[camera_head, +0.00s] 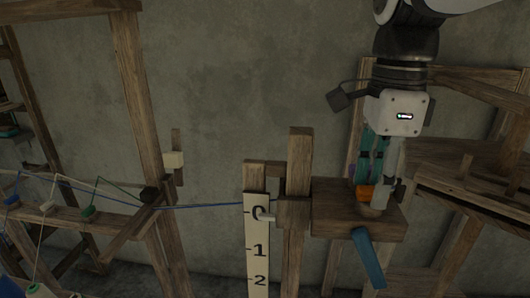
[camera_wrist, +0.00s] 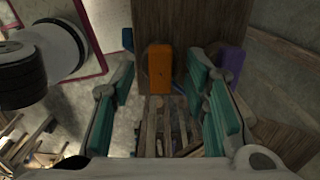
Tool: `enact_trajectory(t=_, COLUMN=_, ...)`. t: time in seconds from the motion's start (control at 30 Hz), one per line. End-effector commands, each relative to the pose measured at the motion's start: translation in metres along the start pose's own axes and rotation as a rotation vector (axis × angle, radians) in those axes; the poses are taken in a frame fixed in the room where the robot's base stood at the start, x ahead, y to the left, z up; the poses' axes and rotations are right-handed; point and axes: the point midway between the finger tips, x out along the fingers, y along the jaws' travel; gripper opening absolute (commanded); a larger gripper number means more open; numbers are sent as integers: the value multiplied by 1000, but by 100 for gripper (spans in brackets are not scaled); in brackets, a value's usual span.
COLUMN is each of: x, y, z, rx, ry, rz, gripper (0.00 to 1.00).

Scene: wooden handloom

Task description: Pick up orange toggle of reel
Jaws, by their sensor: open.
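The orange toggle (camera_head: 364,193) sits at the wooden block (camera_head: 333,207) of the reel in the head view, just at my fingertips. In the wrist view the orange toggle (camera_wrist: 159,77) is an upright orange piece against the brown wood, between my two fingers and a little beyond them. My gripper (camera_head: 377,190) points down with its teal-padded fingers apart. In the wrist view my gripper (camera_wrist: 165,95) is open, with a finger on each side of the toggle. I cannot tell whether either finger touches it.
A purple piece (camera_wrist: 230,65) is right of the toggle, close to my right finger. A blue handle (camera_head: 368,258) hangs below the block. A numbered white scale board (camera_head: 257,235) and wooden post (camera_head: 299,160) stand left. Wooden beams (camera_head: 470,200) lie right.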

Motion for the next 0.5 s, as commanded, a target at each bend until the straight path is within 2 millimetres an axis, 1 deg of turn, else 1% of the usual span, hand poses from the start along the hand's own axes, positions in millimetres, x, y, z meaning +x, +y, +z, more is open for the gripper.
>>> enact_trajectory(t=0.07, x=4, y=0, z=0, rx=0, ry=0, rz=1, gripper=42)
enact_trajectory(t=0.27, x=4, y=0, z=0, rx=0, ry=0, rz=-1, gripper=42)
enact_trajectory(t=0.37, x=4, y=0, z=0, rx=0, ry=0, rz=-1, gripper=21)
enact_trajectory(t=0.4, x=4, y=0, z=0, rx=0, ry=0, rz=0, gripper=12)
enact_trajectory(t=0.43, x=4, y=0, z=0, rx=0, ry=0, rz=0, gripper=5)
enact_trajectory(t=0.5, x=4, y=0, z=0, rx=0, ry=0, rz=0, gripper=5)
